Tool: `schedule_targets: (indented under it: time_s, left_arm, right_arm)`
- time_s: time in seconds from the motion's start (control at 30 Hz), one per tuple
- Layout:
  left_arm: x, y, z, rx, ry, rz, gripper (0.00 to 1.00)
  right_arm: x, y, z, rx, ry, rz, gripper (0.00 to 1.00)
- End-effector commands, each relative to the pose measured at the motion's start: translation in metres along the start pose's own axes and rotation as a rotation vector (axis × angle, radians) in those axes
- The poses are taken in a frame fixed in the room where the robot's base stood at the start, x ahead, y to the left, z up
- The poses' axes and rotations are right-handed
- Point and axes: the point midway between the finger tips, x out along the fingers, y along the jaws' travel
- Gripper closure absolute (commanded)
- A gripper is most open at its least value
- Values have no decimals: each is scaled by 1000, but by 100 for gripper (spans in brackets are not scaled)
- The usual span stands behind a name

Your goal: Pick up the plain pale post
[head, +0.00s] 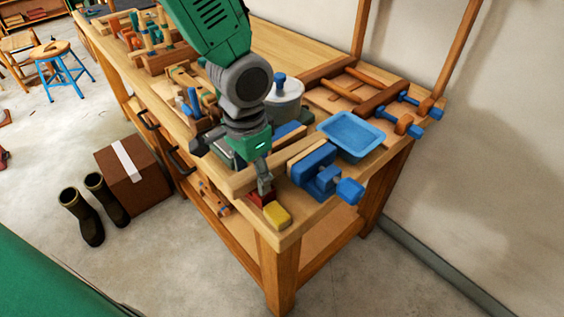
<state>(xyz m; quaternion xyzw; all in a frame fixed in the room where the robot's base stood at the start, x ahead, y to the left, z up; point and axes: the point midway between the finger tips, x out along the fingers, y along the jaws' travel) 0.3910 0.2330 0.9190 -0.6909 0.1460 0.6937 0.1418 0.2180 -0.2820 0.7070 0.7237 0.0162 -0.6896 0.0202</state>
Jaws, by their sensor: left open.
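My left gripper (232,168) is open and points down over the near end of the wooden workbench, with one finger close to a dark red block (262,197). I see nothing held between its fingers. I cannot single out the plain pale post with certainty. Several pale wooden pieces (186,77) lie on the bench left of my gripper, partly hidden by the arm. A pale strip (306,157) lies against the blue vise. My right gripper is not in view.
A yellow block (277,214) sits at the bench corner (290,236). A blue vise (318,172), a blue tray (351,133), a grey pot (285,100) and blue-ended clamps (411,122) crowd the right side. A cardboard box (135,178) and boots (82,215) stand on the floor.

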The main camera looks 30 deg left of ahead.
Motion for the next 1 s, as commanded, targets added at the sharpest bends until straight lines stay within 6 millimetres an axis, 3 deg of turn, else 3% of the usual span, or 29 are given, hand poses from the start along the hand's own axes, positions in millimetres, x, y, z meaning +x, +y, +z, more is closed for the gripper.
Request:
schedule_targets:
  time_s: [0.23, 0.4, 0.77, 1.0]
  left_arm:
    - [1, 0, 0, 0, 1, 0, 45]
    - [1, 0, 0, 0, 0, 0, 100]
    - [-4, 0, -1, -1, 3, 0, 100]
    - [-50, 0, -1, -1, 7, -1, 100]
  right_arm:
    - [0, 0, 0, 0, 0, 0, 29]
    - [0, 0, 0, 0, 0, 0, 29]
    - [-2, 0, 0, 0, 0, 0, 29]
    - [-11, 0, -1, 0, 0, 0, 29]
